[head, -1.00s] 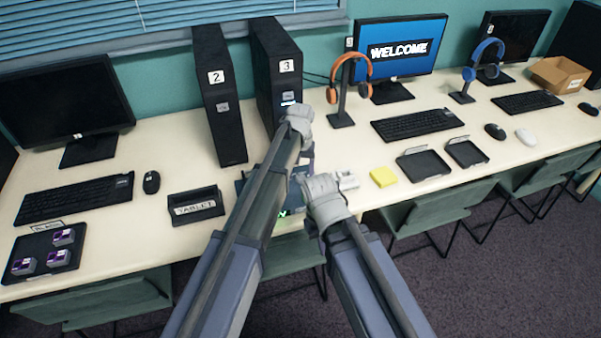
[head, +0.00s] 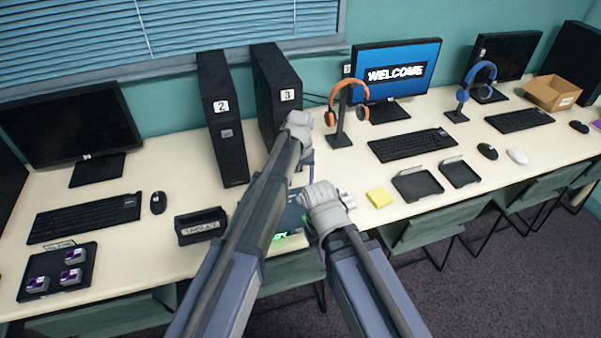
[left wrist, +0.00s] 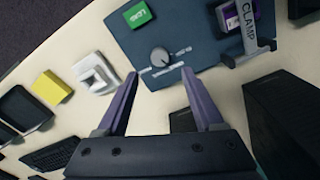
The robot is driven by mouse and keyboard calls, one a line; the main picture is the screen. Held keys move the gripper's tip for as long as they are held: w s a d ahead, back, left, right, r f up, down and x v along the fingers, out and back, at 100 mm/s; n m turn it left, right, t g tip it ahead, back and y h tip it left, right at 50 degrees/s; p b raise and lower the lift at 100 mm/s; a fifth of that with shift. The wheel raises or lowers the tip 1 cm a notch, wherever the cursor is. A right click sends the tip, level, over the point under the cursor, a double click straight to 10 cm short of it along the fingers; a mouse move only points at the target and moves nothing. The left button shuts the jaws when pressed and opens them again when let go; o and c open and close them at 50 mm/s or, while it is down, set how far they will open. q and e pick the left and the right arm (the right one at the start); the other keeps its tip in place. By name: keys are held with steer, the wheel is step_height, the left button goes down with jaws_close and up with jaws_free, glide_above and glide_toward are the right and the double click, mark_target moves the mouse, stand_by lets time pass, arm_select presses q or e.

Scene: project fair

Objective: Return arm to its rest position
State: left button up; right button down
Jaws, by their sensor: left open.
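My left gripper (head: 306,164) is over the desk in front of tower 3, mostly hidden behind its own arm in the head view. In the left wrist view its two purple fingers (left wrist: 158,76) are spread apart with nothing between them. Beyond them lies a blue panel (left wrist: 200,45) with a dial (left wrist: 160,56), a green lit display (left wrist: 137,15) and a clamp holding a purple-faced block (left wrist: 232,18). In the head view the panel (head: 291,217) is largely covered by my arms. My right arm comes in from below; its gripper cannot be made out.
Towers 2 (head: 222,125) and 3 (head: 277,85) stand behind my left arm. A tablet holder (head: 201,227) is left, a yellow pad (head: 379,198) and black trays (head: 418,184) right. An orange headset (head: 347,105) hangs on a stand. Chairs (head: 425,232) line the front edge.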

arm_select(q)
steer(key=s+a+m, duration=0.1)
steer(key=s+a, duration=0.2)
steer(key=s, duration=1)
steer(key=s+a+r+m+y+p, duration=0.1)
steer(key=s+a, duration=0.1)
steer(key=s, duration=1.1)
steer(key=shift+s+a+r+m, duration=0.15)
steer(key=shift+s+a+m, duration=0.2)
steer(key=shift+a+m, duration=0.05)
